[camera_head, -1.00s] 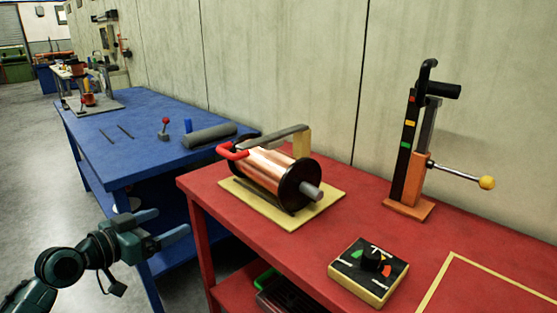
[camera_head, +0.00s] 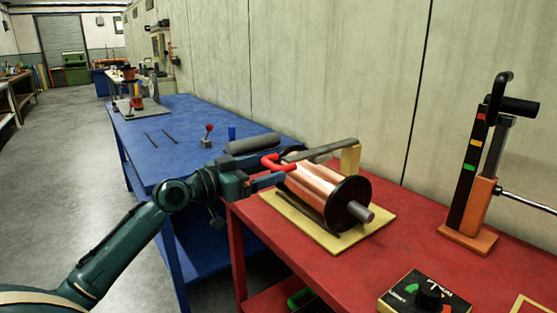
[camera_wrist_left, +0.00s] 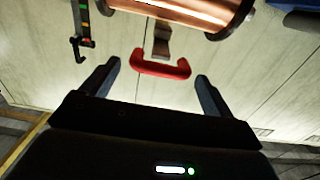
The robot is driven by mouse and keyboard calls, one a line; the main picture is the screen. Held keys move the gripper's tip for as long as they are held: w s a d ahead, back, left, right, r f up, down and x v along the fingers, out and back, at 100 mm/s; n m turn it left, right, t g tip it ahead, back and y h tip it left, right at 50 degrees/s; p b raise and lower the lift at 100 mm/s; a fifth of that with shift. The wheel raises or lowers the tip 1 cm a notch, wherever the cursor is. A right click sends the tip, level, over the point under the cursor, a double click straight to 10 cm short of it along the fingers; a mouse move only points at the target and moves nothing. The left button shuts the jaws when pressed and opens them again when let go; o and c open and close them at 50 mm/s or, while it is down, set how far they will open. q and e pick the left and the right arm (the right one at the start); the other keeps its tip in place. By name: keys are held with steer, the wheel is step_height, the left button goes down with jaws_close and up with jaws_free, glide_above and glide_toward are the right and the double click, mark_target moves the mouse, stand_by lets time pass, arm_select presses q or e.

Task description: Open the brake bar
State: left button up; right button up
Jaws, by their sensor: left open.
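The brake bar (camera_head: 322,150) is a flat grey bar lying over the top of a copper-wound spool (camera_head: 318,187), with a tan post (camera_head: 350,158) at its far end. Its red U-shaped handle (camera_head: 281,166) sticks out at the near left end. My left gripper (camera_head: 272,172) is open and right at the handle in the head view. In the left wrist view the handle (camera_wrist_left: 160,70) lies between and slightly beyond the two fingertips, apart from both. Part of the handle's surroundings is hidden by my fingers in the head view. My right gripper is not in view.
The spool stands on a yellow board on the red table (camera_head: 400,245). A dial box (camera_head: 425,292) and an upright lever stand (camera_head: 480,170) are to the right. A blue table (camera_head: 165,140) with rods and a grey cylinder (camera_head: 252,144) is behind left.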

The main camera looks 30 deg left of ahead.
arm_select(q)
steer(key=x, duration=0.5)
steer(key=shift+p, duration=0.4)
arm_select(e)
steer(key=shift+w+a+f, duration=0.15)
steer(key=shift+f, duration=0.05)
arm_select(q)
steer(key=shift+c, duration=0.2)
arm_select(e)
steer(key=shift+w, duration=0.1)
